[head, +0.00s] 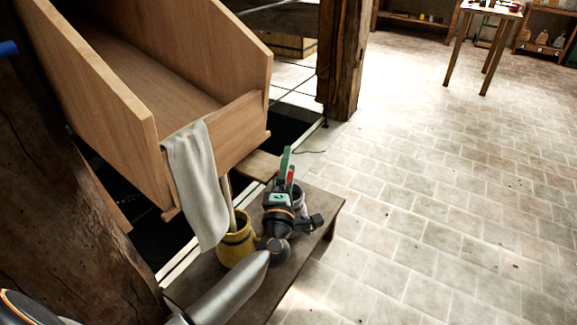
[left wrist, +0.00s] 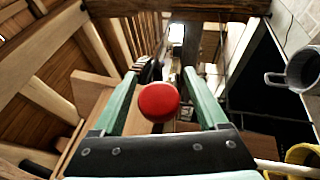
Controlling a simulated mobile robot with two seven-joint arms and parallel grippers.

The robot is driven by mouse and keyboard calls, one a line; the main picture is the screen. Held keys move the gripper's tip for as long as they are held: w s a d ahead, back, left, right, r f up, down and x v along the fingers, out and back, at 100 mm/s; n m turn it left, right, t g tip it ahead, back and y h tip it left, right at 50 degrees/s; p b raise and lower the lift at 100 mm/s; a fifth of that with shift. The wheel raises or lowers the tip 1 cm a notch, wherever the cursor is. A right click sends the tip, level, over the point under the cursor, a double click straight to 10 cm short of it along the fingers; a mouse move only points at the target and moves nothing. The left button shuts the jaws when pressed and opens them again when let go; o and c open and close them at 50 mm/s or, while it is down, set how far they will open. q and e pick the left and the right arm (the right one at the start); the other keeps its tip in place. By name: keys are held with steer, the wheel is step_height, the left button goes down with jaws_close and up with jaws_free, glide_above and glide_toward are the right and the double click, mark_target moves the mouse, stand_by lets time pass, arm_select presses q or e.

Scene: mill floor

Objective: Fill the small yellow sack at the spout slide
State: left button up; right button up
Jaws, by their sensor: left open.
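My left gripper (head: 287,165) is open above a low dark bench, its green fingers pointing up. In the left wrist view its fingers (left wrist: 158,88) stand apart on either side of a round red knob (left wrist: 158,102), with gaps at both sides. A bit of red (head: 290,176) also shows by the fingers in the head view. The wooden spout chute (head: 222,148) is at the upper left. A yellow round-bellied vessel (head: 236,247) with a stick in it stands below; I cannot make out a yellow sack. My right gripper is not in view.
A grey cloth (head: 196,180) hangs over the chute's front edge. A grey mug (left wrist: 301,72) is beside my gripper. The bench (head: 318,215) has a free right end. A wooden post (head: 345,60) stands behind. The tiled floor to the right is clear up to a table (head: 490,10).

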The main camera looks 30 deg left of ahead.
arm_select(q)
steer(key=v, duration=1.2)
steer(key=shift+s+p, duration=0.25)
steer(key=shift+p, duration=0.1)
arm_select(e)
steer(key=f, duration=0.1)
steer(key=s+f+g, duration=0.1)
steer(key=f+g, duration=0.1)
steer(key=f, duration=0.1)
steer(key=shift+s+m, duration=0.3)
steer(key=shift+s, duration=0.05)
